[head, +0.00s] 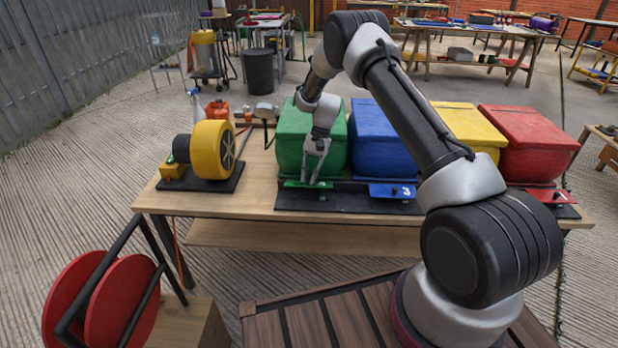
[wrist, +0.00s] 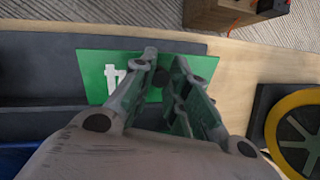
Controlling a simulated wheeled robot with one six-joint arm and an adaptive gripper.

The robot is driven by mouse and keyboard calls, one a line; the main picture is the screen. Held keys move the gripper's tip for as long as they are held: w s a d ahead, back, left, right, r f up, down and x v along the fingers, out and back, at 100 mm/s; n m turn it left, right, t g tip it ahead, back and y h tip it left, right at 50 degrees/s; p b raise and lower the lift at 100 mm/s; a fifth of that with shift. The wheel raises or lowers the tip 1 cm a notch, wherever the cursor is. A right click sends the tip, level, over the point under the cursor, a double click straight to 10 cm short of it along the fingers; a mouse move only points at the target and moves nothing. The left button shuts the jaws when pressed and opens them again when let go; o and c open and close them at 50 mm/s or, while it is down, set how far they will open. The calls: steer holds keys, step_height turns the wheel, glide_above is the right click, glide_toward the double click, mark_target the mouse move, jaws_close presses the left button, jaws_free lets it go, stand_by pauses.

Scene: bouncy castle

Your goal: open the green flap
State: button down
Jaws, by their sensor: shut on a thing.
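The green flap (head: 291,184) lies about flat on a black base plate (head: 285,202) in front of the green bin (head: 291,137). In the wrist view the green flap (wrist: 93,78) shows a white marking, partly covered by a finger. My gripper (head: 306,182) reaches down onto the flap from above. In the wrist view my gripper (wrist: 166,62) has its fingers on both sides of a small dark knob (wrist: 162,77) on the flap, closed on it. The fingers hide part of the flap.
The blue flap (head: 385,191), marked 3, lies right of the green one, before the blue bin (head: 372,140). Yellow (head: 470,128) and red (head: 527,140) bins stand further right. A yellow wheel (head: 211,150) stands on the left of the table. The wooden table front is clear.

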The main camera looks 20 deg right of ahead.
steer(key=shift+w+d+r+g, duration=0.15)
steer(key=shift+w+g, duration=0.2)
steer(key=shift+g, duration=0.35)
steer(key=c, duration=1.3)
jaws_free()
steer(key=shift+c, duration=0.2)
steer(key=v, duration=1.2)
steer(key=shift+d, duration=0.2)
